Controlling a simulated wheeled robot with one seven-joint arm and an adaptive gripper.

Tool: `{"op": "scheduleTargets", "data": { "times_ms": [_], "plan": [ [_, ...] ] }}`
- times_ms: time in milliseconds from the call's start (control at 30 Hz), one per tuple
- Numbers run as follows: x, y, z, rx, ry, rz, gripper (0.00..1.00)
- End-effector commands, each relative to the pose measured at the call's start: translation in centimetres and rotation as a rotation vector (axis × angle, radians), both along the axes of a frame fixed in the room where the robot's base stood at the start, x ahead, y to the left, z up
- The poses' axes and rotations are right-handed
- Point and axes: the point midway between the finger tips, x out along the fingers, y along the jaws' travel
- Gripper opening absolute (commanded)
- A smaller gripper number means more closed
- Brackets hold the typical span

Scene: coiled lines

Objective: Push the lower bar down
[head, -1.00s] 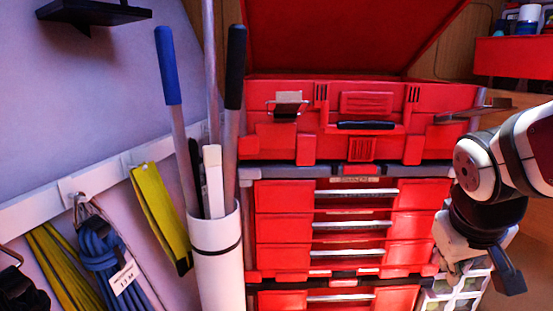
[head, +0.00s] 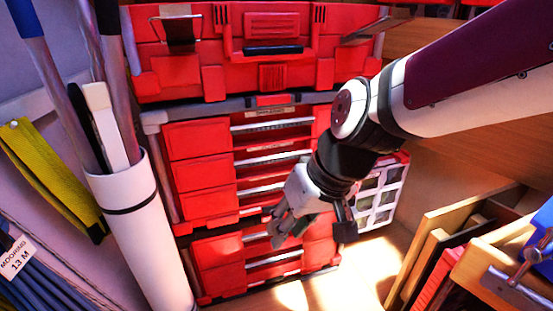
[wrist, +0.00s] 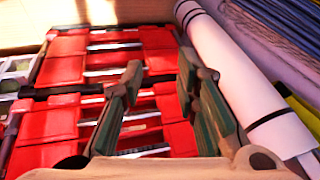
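A red stacked tool chest has drawer sections with silver bars across their fronts. In the head view, a silver bar (head: 272,257) crosses the lowest section (head: 218,268), below and left of my gripper. Bars of the lower section also show in the wrist view, including a silver bar (wrist: 115,45) beyond my fingers. My gripper (head: 287,224) is in front of the chest, and hides part of the drawer fronts. In the wrist view, my gripper (wrist: 160,74) has its two fingers apart with nothing between them. I cannot tell which bar is meant, nor see contact with any.
A white tube (head: 135,225) holding long handles stands left of the chest. A yellow strap (head: 50,175) and blue coiled line hang at left. A white-framed organizer (head: 380,195) is right of the chest. Wooden crates (head: 500,265) stand at lower right. Some floor (head: 350,275) is clear.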

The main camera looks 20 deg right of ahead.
Motion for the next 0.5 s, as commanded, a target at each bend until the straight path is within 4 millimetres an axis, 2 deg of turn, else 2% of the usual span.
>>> {"op": "scheduleTargets", "data": {
  "times_ms": [33, 267, 367, 500],
  "plan": [
    [1.6, 0.5, -2.3, 0.009, 0.019, 0.001, 0.28],
    [7.3, 0.6, -10.8, -0.019, 0.046, -0.041, 0.28],
    [9.2, -0.2, -14.9, -0.072, 0.055, -0.065, 0.28],
    [11.2, -2.2, -20.6, -0.189, 0.061, -0.096, 0.28]
  ]
}}
